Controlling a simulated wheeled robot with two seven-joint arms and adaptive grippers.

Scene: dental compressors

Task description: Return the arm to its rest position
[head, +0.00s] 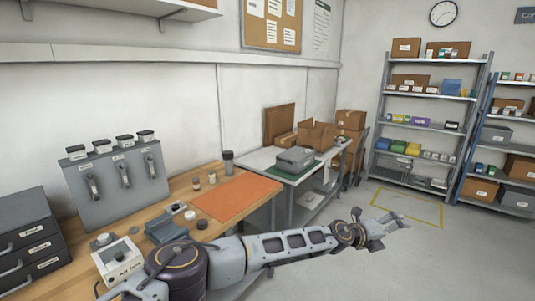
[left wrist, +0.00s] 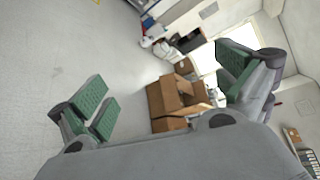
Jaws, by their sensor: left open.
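My left arm (head: 290,243) comes in low in the head view and stretches to the right, past the front of the benches. My left gripper (head: 392,222) is at its end, over the open floor, apart from any object. In the left wrist view its two green-padded fingers (left wrist: 165,95) are spread wide with nothing between them. Cardboard boxes (left wrist: 175,100) show beyond the fingers, well away from them. My right gripper is not in either view.
A wooden bench holds an orange mat (head: 238,196), a grey unit with levers (head: 118,180) and a small white box (head: 120,262). A second table carries a grey case (head: 295,159). Shelves (head: 424,120) stand at the back right. The floor right of my gripper is clear.

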